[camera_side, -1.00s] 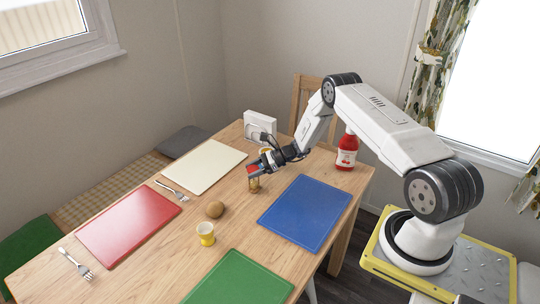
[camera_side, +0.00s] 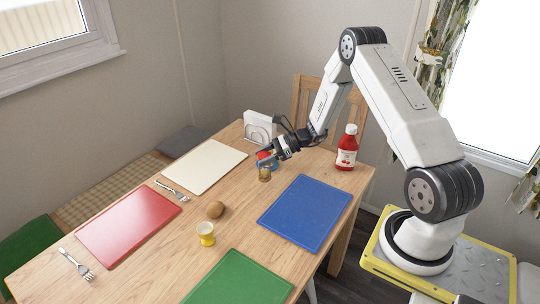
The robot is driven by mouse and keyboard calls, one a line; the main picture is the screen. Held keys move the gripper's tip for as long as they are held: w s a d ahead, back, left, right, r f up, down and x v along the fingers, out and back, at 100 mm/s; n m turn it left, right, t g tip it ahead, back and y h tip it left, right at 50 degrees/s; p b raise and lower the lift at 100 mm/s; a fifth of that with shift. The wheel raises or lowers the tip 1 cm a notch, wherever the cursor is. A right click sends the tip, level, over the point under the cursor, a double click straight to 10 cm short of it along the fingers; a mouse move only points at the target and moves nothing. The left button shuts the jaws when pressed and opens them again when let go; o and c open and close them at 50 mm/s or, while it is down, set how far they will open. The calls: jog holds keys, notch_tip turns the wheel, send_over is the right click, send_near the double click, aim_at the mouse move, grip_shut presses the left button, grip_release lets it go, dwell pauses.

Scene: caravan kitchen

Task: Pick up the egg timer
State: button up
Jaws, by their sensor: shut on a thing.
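The egg timer (camera_side: 265,174) is a small brownish-gold piece at the end of my gripper (camera_side: 266,163), over the table between the cream mat and the blue mat. My gripper is shut on it and hides its upper part. Red and blue parts show at the fingertips. The timer looks roughly upright. It appears to be a little above the wood, but the gap is hard to see from this side.
A brown egg-shaped object (camera_side: 215,209) and a yellow cup (camera_side: 206,233) stand in front. A red bottle (camera_side: 347,149) and a white holder (camera_side: 259,127) stand at the back. Cream (camera_side: 204,166), blue (camera_side: 305,212), red (camera_side: 128,226) and green (camera_side: 238,280) mats lie flat; forks (camera_side: 172,190) lie left.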

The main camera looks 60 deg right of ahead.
jog(key=s+a+r, duration=0.2)
jog(key=s+r, duration=0.1)
jog(key=s, duration=0.4)
jog(key=shift+s+r, duration=0.25)
jog(key=shift+s, duration=0.05)
jog(key=shift+w, duration=0.1)
dwell(0.4)
